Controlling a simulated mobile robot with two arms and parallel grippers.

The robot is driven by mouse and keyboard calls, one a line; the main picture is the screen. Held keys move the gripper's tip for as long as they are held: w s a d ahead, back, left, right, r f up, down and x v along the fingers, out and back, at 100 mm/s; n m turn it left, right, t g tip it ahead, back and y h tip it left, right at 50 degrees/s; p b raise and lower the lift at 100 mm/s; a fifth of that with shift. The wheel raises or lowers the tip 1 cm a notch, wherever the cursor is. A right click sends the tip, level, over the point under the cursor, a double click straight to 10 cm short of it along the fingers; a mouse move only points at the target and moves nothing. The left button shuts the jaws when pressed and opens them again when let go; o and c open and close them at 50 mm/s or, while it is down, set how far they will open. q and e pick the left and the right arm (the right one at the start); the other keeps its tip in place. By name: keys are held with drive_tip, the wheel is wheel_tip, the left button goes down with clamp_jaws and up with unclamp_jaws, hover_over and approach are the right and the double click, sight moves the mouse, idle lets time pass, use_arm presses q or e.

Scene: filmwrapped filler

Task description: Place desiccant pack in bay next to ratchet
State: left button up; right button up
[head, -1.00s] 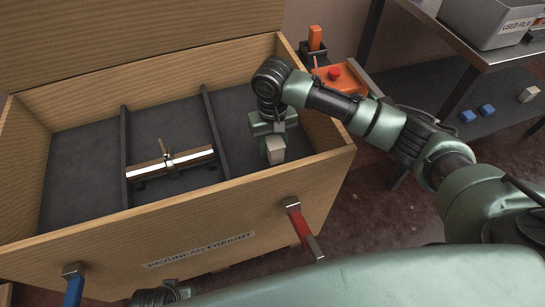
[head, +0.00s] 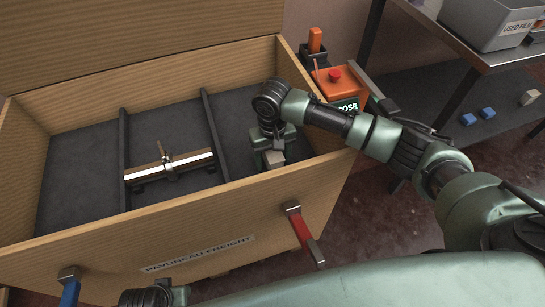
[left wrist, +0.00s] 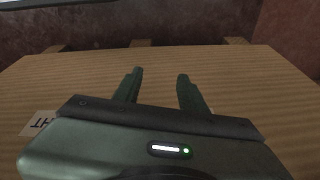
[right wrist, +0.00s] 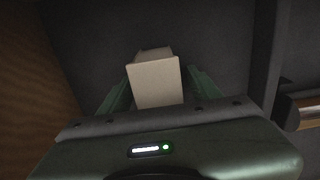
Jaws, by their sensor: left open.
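The desiccant pack, a small pale block (head: 273,158), is in the right bay (head: 236,108) of a wooden crate. My right gripper (head: 270,148) points down into that bay and is shut on the pack. The right wrist view shows the pack (right wrist: 155,82) between its fingers, over the dark bay floor. I cannot tell whether the pack touches the floor. The ratchet, a shiny metal bar with a small lever (head: 168,165), lies across the middle bay, one divider to the left. My left gripper (left wrist: 158,82) is open and empty, facing the crate's wooden wall.
Dark dividers (head: 214,135) split the crate (head: 180,215); the left bay (head: 80,160) is empty. A red handle (head: 302,232) and a blue one (head: 71,290) stick out in front. An orange box with a red button (head: 335,76) stands beyond the right wall.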

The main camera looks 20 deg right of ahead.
drive_tip(key=shift+r, duration=0.2)
use_arm(q)
drive_tip(key=s+f+p, duration=0.3)
drive_tip(key=s+f, duration=0.1)
drive_tip(key=f, duration=0.5)
drive_tip(key=shift+a+f+g, duration=0.2)
drive_tip(key=shift+f+g, duration=0.1)
drive_tip(key=shift+f, duration=0.05)
use_arm(e)
wheel_tip(320, 180, up, 12)
drive_tip(key=shift+f, duration=0.1)
use_arm(q)
drive_tip(key=shift+r, duration=0.1)
